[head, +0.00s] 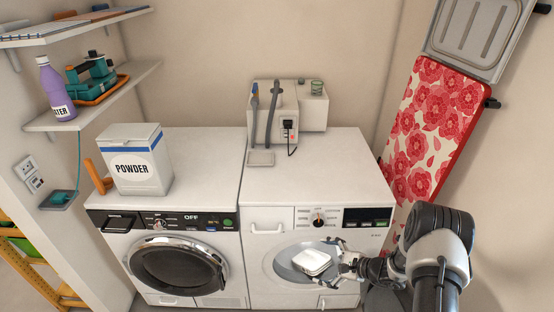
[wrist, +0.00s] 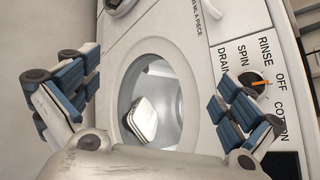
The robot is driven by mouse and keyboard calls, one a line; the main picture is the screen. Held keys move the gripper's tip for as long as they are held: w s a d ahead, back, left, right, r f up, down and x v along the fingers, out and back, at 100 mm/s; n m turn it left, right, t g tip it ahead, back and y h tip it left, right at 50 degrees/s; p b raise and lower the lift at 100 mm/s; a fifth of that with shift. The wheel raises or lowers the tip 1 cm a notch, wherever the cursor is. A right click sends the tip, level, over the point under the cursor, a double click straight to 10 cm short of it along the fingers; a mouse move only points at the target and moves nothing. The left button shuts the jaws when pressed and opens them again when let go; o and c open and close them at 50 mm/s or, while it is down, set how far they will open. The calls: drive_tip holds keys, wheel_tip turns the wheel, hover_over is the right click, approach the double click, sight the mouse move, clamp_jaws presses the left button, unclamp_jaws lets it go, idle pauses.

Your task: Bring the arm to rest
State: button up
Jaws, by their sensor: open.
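My gripper (head: 345,268) is in front of the right washing machine (head: 308,172), at the height of its round door (head: 288,268). My arm (head: 440,245) reaches in from the right side of the head view. In the wrist view my gripper (wrist: 158,78) has its blue-padded fingers spread wide, with nothing between them. A white rounded-square piece (head: 312,262) shows at the round door, just left of the fingers. It also shows in the wrist view (wrist: 142,118). I cannot tell whether it is fixed to the door or whether the fingers touch it.
The control panel with its orange-marked dial (head: 318,218) sits above the door. A dark-doored machine (head: 180,265) stands to the left, with a POWDER box (head: 137,170) on top. A red floral ironing board (head: 428,130) leans on the right wall near my arm.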

drive_tip(key=s+a+r+n+g+h, duration=0.1)
drive_tip(key=s+a+r+n+g, duration=0.2)
drive_tip(key=r, duration=0.6)
drive_tip(key=s+a+r+n, duration=0.2)
drive_tip(key=s+r+n, duration=0.2)
drive_tip(key=r, duration=0.6)
drive_tip(key=s+a+r+n+g+h, duration=0.1)
drive_tip(key=s+a+r+n+g, duration=0.2)
drive_tip(key=r, duration=0.6)
drive_tip(key=s+d+r+n+t+h, duration=0.1)
drive_tip(key=s+r, duration=0.3)
drive_tip(key=s, duration=0.4)
drive_tip(key=s+d+r+n+t+h, duration=0.1)
drive_tip(key=s+d+r+n+h, duration=0.2)
drive_tip(key=s, duration=0.5)
drive_tip(key=s+d+r+n+t+h, duration=0.1)
drive_tip(key=s+d+r+n+h, duration=0.1)
drive_tip(key=s, duration=0.6)
drive_tip(key=shift+s+d+r+n+t+h, duration=0.2)
drive_tip(key=shift+d+r+n+t+h, duration=0.1)
drive_tip(key=shift+r+n+h, duration=0.9)
drive_tip(key=shift+r+y, duration=0.15)
drive_tip(key=shift+y, duration=0.15)
